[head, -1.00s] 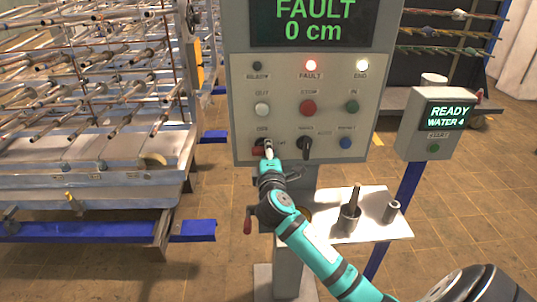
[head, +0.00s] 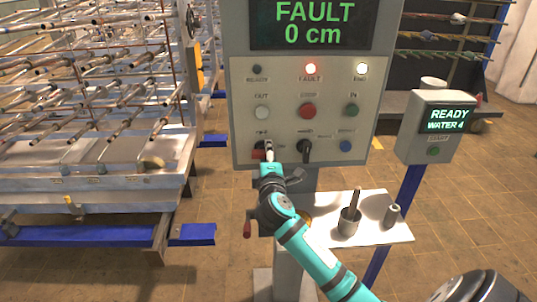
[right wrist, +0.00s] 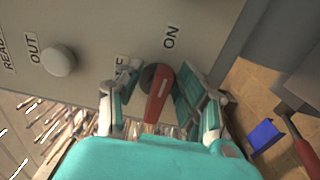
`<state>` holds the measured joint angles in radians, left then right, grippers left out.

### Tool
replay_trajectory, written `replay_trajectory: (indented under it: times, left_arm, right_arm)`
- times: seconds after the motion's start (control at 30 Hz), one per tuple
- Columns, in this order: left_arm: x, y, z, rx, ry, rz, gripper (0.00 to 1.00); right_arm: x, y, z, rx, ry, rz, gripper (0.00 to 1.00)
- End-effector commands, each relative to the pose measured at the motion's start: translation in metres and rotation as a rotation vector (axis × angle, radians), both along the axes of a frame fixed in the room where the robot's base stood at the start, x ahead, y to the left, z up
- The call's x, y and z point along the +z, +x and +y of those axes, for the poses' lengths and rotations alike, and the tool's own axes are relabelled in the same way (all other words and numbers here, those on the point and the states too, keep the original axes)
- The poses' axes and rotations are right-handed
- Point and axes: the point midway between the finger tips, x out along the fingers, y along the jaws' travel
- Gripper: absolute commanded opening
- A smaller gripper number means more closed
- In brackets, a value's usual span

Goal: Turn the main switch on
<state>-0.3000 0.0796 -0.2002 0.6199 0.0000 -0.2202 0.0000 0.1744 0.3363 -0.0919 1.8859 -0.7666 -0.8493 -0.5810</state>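The main switch has a red handle (head: 258,154) at the lower left of the grey control panel (head: 240,100). In the right wrist view the red handle (right wrist: 158,98) sticks out from a dark round base, with the label ON printed near it. My right gripper (head: 268,149) is at the switch in the head view. In the right wrist view its two fingers (right wrist: 157,82) stand apart, one on each side of the handle, with narrow gaps visible. The gripper partly hides the switch in the head view. My left gripper is not in view.
The panel display (head: 313,22) reads FAULT, 0 cm, and the red fault lamp (head: 310,69) is lit. A black selector (head: 305,147) sits just right of the switch. A rack of rods (head: 90,90) stands left.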

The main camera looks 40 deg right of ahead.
Motion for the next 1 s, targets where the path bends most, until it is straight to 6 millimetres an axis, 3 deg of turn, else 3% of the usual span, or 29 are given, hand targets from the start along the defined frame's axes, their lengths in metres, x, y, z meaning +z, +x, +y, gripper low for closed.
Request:
replay_trajectory:
  times: [0.27, 0.7, 1.0]
  left_arm:
    - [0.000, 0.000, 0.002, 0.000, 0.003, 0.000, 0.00]
    - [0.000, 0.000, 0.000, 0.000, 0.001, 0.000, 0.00]
    - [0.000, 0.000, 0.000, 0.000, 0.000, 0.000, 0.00]
  right_arm:
    - [-0.002, -0.015, 0.010, 0.003, 0.002, 0.003, 0.38]
    - [-0.002, -0.089, 0.055, 0.002, 0.003, 0.001, 0.38]
    - [-0.001, -0.103, 0.063, 0.000, 0.001, 0.001, 0.38]
